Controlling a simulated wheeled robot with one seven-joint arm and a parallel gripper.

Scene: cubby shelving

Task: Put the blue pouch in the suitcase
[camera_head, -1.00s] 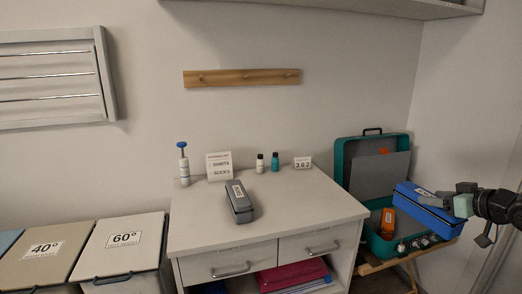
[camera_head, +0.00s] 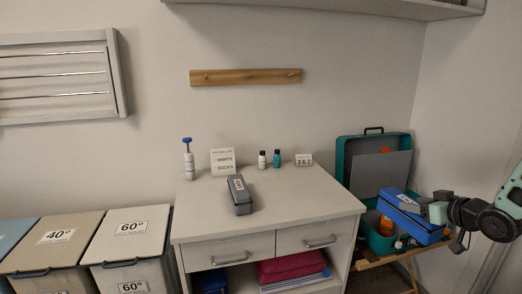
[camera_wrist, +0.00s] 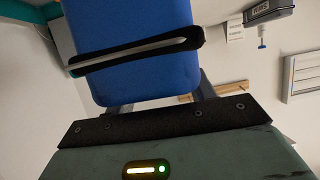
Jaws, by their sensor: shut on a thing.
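The blue pouch (camera_head: 405,216) has a white label and a dark strap or zip along its side. My gripper (camera_head: 428,210) is shut on its right end and holds it over the open teal suitcase (camera_head: 345,167). In the wrist view the blue pouch (camera_wrist: 140,75) fills the space between the fingers of my gripper (camera_wrist: 155,100). The suitcase stands open with its grey-lined lid upright at the back. An orange item (camera_head: 386,224) shows inside its base. The pouch and my gripper hide much of the base, so I cannot tell if the pouch touches anything there.
The suitcase rests on a wooden stand (camera_head: 375,262) right of a white dresser (camera_head: 265,215). A grey case (camera_head: 241,197), a sign (camera_head: 222,162) and small bottles stand on the dresser. Laundry bins (camera_head: 125,240) are at the left. A wall is close on the right.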

